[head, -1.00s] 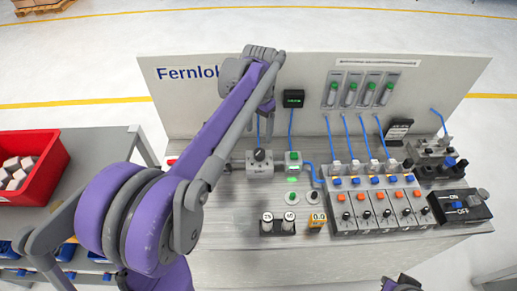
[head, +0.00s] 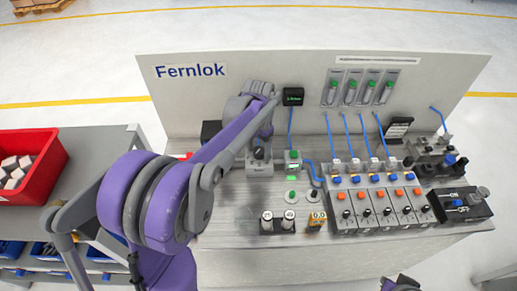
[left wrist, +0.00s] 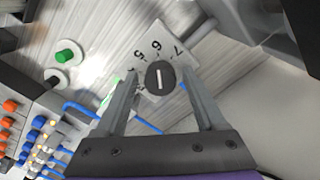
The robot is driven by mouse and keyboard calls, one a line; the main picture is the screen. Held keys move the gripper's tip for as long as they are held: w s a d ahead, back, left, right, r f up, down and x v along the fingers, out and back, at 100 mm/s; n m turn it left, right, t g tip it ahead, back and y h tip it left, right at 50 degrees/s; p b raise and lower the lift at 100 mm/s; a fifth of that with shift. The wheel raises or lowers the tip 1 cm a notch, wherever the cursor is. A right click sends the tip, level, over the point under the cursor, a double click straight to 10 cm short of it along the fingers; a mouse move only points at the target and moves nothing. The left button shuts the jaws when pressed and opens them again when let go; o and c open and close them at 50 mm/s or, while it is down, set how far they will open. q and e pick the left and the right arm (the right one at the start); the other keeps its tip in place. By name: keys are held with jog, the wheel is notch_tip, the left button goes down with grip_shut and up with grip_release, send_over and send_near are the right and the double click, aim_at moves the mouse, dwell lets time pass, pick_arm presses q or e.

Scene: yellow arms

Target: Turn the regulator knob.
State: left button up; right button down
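The regulator knob (head: 259,153) is a dark round knob on a grey block at the middle left of the bench, under my left wrist. In the left wrist view the knob (left wrist: 160,77) has a pale pointer line and sits on a white dial plate with the numbers 5, 6 and 7 showing. My left gripper (left wrist: 163,86) is open, with one finger on each side of the knob in the picture. I cannot tell whether the fingers touch it. A small piece of my right arm (head: 401,284) shows at the bottom edge; its fingers are not clear.
A small black display (head: 293,97) with green text stands behind the knob. Several valve units (head: 375,205) with blue hoses fill the right. A red bin (head: 45,165) is at the left. The bench front is clear.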

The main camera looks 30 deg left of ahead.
aim_at(259, 151)
pick_arm(q)
grip_shut()
jog(key=n, duration=0.4)
jog(key=shift+n+b, duration=0.4)
jog(key=shift+o, duration=0.8)
grip_release()
notch_tip(259, 151, up, 11)
jog(key=shift+p, duration=0.3)
jog(key=shift+s+f, duration=0.1)
jog(key=shift+f, duration=0.05)
